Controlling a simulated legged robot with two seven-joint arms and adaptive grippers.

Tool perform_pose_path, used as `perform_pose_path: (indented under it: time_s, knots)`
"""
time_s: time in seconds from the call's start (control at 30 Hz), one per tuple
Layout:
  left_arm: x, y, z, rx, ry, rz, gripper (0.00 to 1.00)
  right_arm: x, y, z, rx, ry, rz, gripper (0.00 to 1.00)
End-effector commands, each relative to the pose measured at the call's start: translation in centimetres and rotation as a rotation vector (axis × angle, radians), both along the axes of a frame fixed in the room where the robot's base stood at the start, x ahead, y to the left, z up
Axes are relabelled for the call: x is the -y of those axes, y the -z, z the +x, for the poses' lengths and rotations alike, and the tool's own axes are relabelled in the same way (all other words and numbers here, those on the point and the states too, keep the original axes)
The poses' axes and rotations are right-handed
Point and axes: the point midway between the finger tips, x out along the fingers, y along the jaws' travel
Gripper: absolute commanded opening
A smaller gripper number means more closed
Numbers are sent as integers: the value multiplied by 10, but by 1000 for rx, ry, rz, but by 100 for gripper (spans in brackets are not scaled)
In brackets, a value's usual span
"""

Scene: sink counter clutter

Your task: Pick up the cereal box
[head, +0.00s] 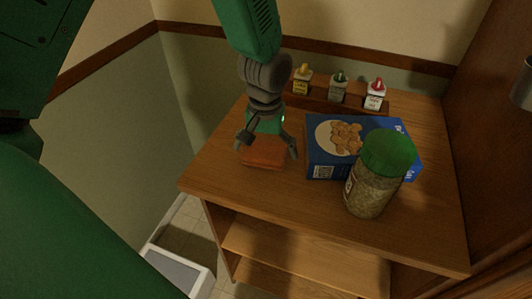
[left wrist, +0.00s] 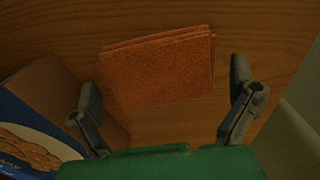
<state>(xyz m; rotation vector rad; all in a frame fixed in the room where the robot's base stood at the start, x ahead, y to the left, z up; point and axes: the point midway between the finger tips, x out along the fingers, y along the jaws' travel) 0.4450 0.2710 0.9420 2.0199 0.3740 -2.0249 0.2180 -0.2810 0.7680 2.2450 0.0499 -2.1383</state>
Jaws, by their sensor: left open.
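The blue cereal box (head: 325,163) lies on the wooden counter, with a picture of round biscuits or cereal on its upper face. Its right part is partly hidden behind a jar. In the left wrist view the box (left wrist: 42,110) shows at the left edge, partly behind a finger. My left gripper (head: 266,150) is open, left of the box, over an orange-brown sponge-like block. In the left wrist view its two fingers (left wrist: 168,122) are spread, with the block ahead of and between them and nothing held. My right gripper is not in view.
The orange-brown block (left wrist: 158,68) lies on the counter (head: 425,225). A green-lidded jar (head: 372,185) stands at the box's front right. Several small bottles, one with a yellow cap (head: 302,80), stand in a wooden rack behind. The counter's front left is clear.

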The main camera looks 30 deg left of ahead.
Motion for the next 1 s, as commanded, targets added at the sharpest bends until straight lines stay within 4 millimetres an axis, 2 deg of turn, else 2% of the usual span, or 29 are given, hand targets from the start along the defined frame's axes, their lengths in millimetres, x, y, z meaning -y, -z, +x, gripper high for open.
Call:
perform_pose_path:
  time_s: [0.1, 0.3, 0.37, 0.4, 0.43, 0.53, 0.57, 0.77, 0.87, 1.0]
  knots:
    - [0, 6, 0, 1, 0, 0, 100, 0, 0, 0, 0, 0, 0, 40]
    - [0, 6, -1, 2, 1, 1, 100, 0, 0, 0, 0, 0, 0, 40]
    - [0, 6, 0, 1, 1, 0, 79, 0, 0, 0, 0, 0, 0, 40]
    - [0, 6, 0, 1, 1, 0, 65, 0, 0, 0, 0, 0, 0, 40]
    - [0, 6, 0, 1, 1, 0, 61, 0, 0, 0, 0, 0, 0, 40]
    - [0, 6, 0, 1, 1, 0, 61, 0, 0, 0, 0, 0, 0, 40]
    - [0, 6, 0, 1, 1, 0, 57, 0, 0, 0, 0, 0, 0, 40]
    - [0, 4, 0, 1, 1, 0, 57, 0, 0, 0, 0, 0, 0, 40]
    - [0, -7, 1, 4, 1, 0, 57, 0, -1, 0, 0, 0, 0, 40]
    - [0, -35, 1, 6, 1, 0, 57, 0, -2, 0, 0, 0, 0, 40]
